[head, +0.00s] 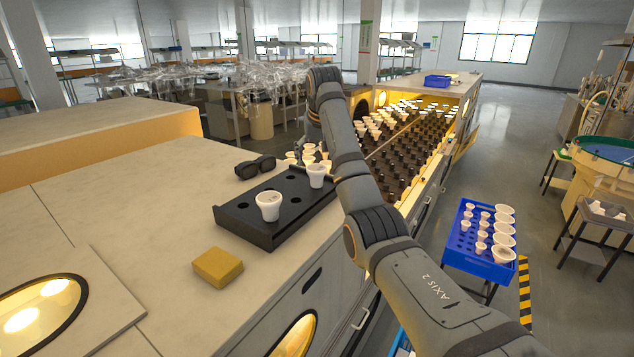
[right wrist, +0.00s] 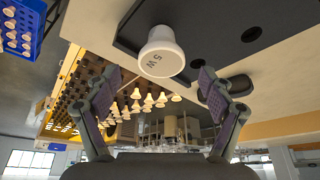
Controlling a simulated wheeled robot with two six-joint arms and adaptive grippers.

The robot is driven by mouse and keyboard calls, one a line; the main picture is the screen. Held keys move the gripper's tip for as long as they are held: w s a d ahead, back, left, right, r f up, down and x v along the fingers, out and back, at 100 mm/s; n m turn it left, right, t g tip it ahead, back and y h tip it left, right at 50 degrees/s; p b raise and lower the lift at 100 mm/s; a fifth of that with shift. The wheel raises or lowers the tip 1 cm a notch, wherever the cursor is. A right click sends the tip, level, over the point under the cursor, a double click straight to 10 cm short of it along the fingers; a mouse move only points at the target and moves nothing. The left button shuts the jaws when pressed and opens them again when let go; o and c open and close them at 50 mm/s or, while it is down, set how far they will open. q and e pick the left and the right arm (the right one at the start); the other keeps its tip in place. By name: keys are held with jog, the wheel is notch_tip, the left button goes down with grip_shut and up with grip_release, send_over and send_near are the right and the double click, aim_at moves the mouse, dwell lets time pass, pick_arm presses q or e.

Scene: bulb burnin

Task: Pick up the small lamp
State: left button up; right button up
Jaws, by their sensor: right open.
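A small white lamp (right wrist: 162,52) marked "5 W" shows in the right wrist view, at the black holed tray (right wrist: 215,25). It appears to be the lamp (head: 316,175) at the tray's right part in the head view. My right gripper (right wrist: 158,82) is open, its two fingers spread to either side of the lamp and apart from it. In the head view my own arm hides most of this gripper. A second, larger-looking white lamp (head: 268,205) stands at the front of the tray (head: 238,222). My left gripper is not in view.
A yellow block (head: 218,267) and dark glasses (head: 255,168) lie beside the tray. Several lamps (head: 309,149) stand behind it. The lit rack (head: 405,165) and a blue crate (head: 480,262) of lamps are to the right.

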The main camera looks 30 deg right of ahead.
aim_at(316, 167)
jog(key=p+x, duration=0.2)
jog(key=x, duration=0.2)
jog(key=shift+w+a+f, duration=0.1)
jog(key=shift+w+f, duration=0.1)
jog(key=shift+f, duration=0.2)
jog(key=shift+c, duration=0.7)
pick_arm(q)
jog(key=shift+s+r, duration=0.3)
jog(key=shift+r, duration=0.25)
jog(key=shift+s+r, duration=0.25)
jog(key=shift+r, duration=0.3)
pick_arm(e)
jog(key=c, duration=1.1)
jog(key=shift+c, duration=0.2)
